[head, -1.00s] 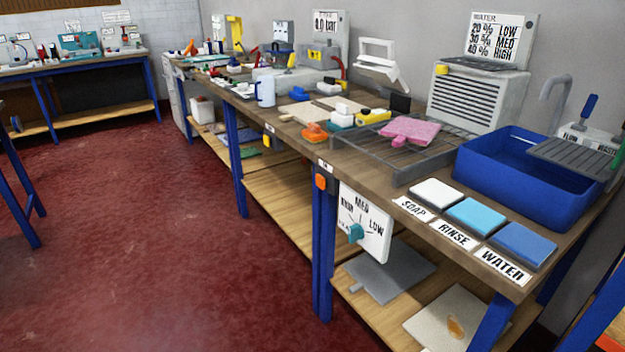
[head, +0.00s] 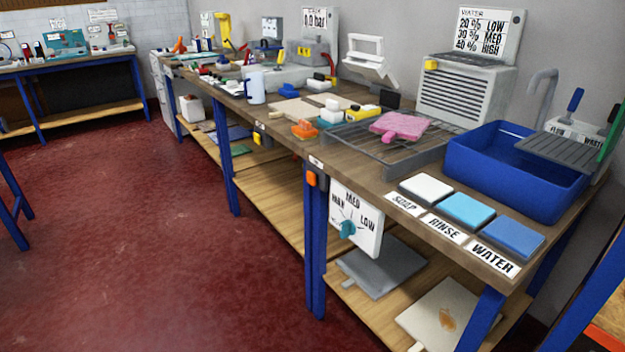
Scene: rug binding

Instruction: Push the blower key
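A grey louvred box (head: 462,97), which looks like the blower, stands at the back of the long bench, right of centre. A small yellow key (head: 431,64) sits at its upper left corner. A sign reading WATER, with percentages beside LOW, MED and HIGH (head: 489,35), stands above the box. Neither of my grippers is in view, so their distance from the key cannot be seen.
In front of the box, a pink piece (head: 399,127) lies on a wire rack (head: 360,140). A blue basin (head: 480,165) and white, light blue and blue pads (head: 470,208) are to the right. The red floor (head: 150,250) before the bench is clear.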

